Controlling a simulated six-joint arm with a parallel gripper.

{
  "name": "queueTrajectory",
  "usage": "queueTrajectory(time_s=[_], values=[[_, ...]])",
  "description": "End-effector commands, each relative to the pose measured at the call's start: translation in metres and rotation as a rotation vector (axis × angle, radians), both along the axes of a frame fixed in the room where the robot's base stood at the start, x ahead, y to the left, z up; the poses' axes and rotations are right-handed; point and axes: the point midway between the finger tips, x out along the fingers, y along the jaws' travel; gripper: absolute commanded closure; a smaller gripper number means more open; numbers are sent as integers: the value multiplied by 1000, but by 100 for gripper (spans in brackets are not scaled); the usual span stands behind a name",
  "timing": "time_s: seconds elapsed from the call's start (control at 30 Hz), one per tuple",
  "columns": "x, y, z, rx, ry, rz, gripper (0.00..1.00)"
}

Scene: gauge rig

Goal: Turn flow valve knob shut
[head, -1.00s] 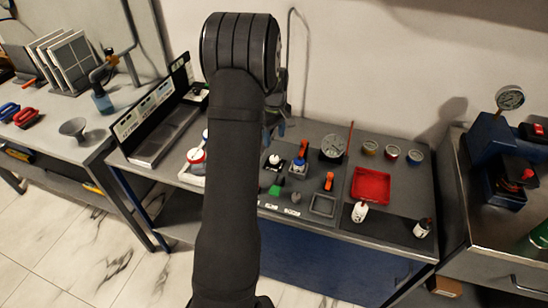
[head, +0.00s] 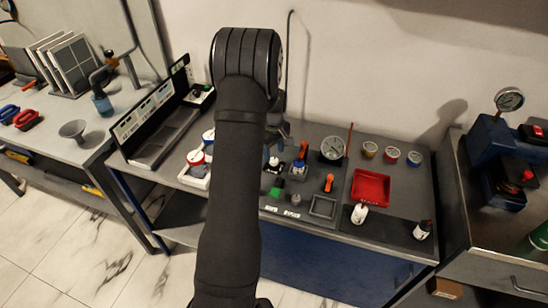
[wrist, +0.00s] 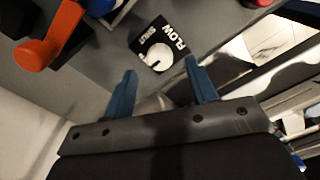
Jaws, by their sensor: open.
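The flow valve knob (wrist: 158,57) is a white round knob on a black plate lettered FLOW and SHUT (wrist: 146,38). In the wrist view it lies beyond and between the two blue fingertips of my gripper (wrist: 161,68). The fingers are apart, with nothing visible held between them. In the head view a small white knob on a black plate (head: 274,162), just right of my arm, seems to be the same valve. My gripper is mostly hidden behind my arm there. The knob's exact angle is hard to read.
An orange-handled lever (wrist: 50,35) stands close by at the left in the wrist view. The bench also holds a dial gauge (head: 332,149), a red tray (head: 371,187), a square grey frame (head: 323,207) and small bottles (head: 360,213).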

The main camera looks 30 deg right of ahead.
Motion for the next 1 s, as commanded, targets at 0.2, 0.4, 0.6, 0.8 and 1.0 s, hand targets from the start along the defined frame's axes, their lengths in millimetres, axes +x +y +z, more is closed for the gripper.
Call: queueTrajectory(time_s=[0.2,0.4,0.6,0.8,1.0], values=[[0,0,-28,1,1,0,48],[0,0,-34,0,0,0,48],[0,0,-34,0,0,0,50],[0,0,-34,0,0,0,89],[0,0,-34,0,0,-6,92]])
